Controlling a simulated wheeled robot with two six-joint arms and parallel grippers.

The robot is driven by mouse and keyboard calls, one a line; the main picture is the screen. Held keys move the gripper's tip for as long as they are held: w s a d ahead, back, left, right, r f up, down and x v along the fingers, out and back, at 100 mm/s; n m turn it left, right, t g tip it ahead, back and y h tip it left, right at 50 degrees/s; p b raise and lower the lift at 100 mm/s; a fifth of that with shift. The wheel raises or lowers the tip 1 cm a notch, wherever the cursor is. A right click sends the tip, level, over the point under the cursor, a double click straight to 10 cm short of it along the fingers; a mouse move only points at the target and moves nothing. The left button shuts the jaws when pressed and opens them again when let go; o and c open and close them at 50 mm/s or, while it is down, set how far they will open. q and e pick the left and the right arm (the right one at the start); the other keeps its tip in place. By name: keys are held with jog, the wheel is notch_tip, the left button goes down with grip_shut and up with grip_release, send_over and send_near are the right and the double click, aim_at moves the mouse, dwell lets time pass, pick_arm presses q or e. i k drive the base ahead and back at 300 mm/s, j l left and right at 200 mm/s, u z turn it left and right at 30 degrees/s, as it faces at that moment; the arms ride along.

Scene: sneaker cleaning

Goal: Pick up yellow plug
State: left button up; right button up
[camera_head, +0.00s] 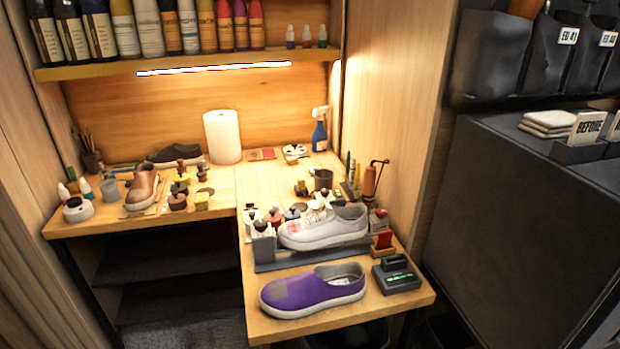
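I cannot make out a yellow plug for certain. A small yellowish item (201,202) sits among brushes on the left part of the bench, too small to identify. A dark device (399,283) with a green lit display stands at the front right of the bench. Neither of my grippers shows in the head view.
A purple shoe (312,288) lies at the bench's front edge. Behind it a white sneaker (325,226) rests on a grey stand (312,254). A brown shoe (142,187), paper roll (222,137) and blue spray bottle (320,130) stand farther back. A bottle shelf (110,70) hangs above.

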aim_at(301, 181)
jog(key=i+j+z, duration=0.15)
jog(key=z, duration=0.25)
jog(key=j+z, duration=0.4)
jog(key=i+j+z, duration=0.1)
jog(key=j+z, duration=0.15)
jog(key=z, duration=0.15)
jog(key=j+z, duration=0.4)
jog(key=i+l, duration=0.05)
jog(key=l, duration=0.05)
